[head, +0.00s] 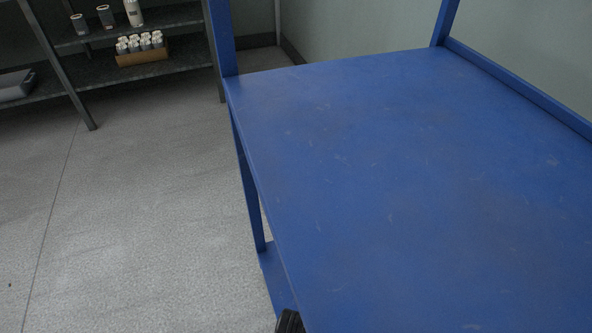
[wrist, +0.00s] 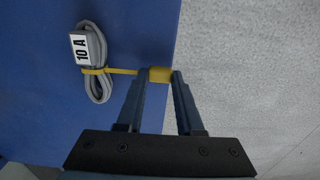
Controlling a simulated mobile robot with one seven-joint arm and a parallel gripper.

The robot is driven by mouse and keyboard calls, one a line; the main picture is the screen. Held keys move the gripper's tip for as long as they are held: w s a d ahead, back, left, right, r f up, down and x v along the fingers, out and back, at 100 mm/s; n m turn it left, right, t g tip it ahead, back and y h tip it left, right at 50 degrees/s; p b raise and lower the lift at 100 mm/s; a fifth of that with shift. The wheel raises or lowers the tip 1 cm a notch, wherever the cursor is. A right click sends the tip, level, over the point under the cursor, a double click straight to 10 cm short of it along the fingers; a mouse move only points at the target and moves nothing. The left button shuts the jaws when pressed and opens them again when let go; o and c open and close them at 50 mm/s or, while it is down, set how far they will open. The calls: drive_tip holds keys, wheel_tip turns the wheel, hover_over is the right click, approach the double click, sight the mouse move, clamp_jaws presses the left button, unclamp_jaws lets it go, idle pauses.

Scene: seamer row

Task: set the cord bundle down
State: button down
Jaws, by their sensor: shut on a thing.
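The cord bundle (wrist: 97,50) shows in the wrist view as a grey coiled cord with a white label reading "10 A". A yellow tie wraps its lower middle and runs right to a yellow tab (wrist: 160,75). My gripper (wrist: 159,77) is shut on that tab, with one finger on each side. The coil appears over the blue table (wrist: 40,110), left of the fingers. I cannot tell whether it touches the surface. In the head view the table (head: 400,170) looks bare, and the bundle is not in view.
The table's edge runs just by my gripper, with grey floor (wrist: 260,70) beyond. A blue post (head: 222,40) stands at the table's far left corner. A dark shelf (head: 190,75) with cans and a carton (head: 141,58) is at the back left. The tabletop is clear.

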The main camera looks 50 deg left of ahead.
drive_tip(key=c, duration=0.5)
unclamp_jaws()
drive_tip(key=shift+f, duration=0.1)
drive_tip(key=shift+c, duration=0.2)
wheel_tip(320, 180, up, 12)
drive_tip(key=p, duration=0.6)
drive_tip(key=shift+p, duration=0.35)
drive_tip(key=shift+s, duration=0.1)
